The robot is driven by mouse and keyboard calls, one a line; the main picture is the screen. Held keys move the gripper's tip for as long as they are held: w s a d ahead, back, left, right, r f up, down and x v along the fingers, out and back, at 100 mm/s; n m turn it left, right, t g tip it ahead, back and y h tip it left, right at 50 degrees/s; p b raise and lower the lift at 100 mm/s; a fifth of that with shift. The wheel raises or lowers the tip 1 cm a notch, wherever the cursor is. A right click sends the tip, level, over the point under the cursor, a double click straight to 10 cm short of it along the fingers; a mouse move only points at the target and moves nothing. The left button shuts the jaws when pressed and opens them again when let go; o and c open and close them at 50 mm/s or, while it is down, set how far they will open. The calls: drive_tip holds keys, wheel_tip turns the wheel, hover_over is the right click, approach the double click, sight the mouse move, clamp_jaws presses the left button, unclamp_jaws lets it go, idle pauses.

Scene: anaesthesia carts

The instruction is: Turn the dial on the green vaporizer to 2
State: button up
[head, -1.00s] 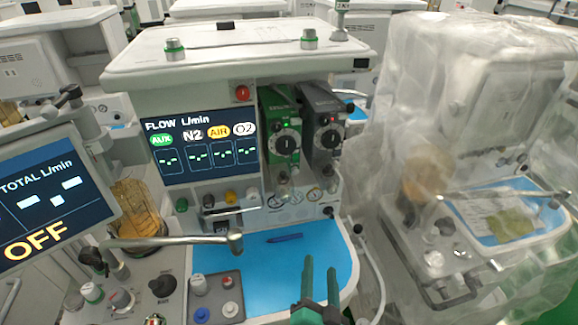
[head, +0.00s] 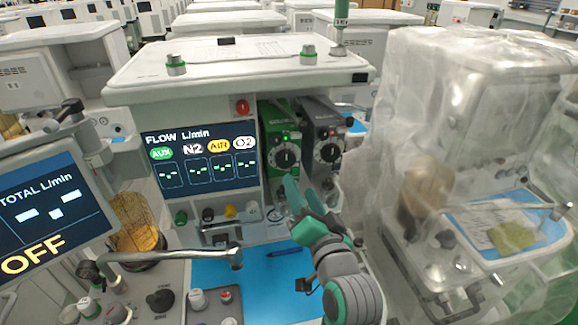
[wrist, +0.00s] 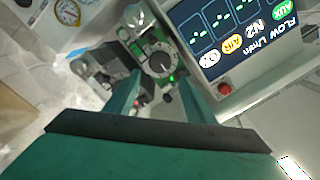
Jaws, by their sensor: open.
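The green vaporizer (head: 276,126) stands upright right of the flow screen, with its round black dial (head: 286,158) low on its front. In the wrist view the dial (wrist: 160,64) appears beyond the gap between my fingers, with a small green light beside it. Its numbers are too small to read. My gripper (head: 300,188) is open and empty, its green fingers raised in front of and just below the dial. In the wrist view the fingers (wrist: 162,92) appear apart and not touching the dial; the finger bases and palm fill the lower part.
A grey vaporizer (head: 319,124) with its own dial stands close on the right. The flow screen (head: 203,158) is on the left, with a red button (head: 242,106) above it. A plastic-covered cart (head: 470,120) stands at right.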

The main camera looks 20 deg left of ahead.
sight(287, 161)
drive_tip(key=x, duration=1)
drive_tip(key=shift+w+a, duration=0.15)
drive_tip(key=shift+w, duration=0.05)
drive_tip(key=c, duration=0.8)
